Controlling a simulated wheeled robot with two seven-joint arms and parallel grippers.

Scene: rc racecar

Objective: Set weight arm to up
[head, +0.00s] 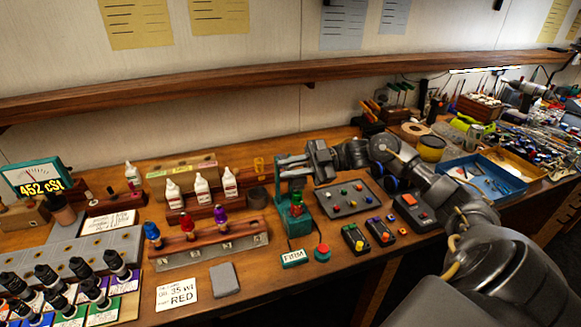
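A teal-green stand (283,205) stands upright on the bench near the middle of the head view, with a green and reddish piece (296,203) inside its frame. My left gripper is not in view.
A small sign (293,258) and a red button (321,250) lie in front of the stand. A wooden rack (208,243) with coloured bottles is to its left.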

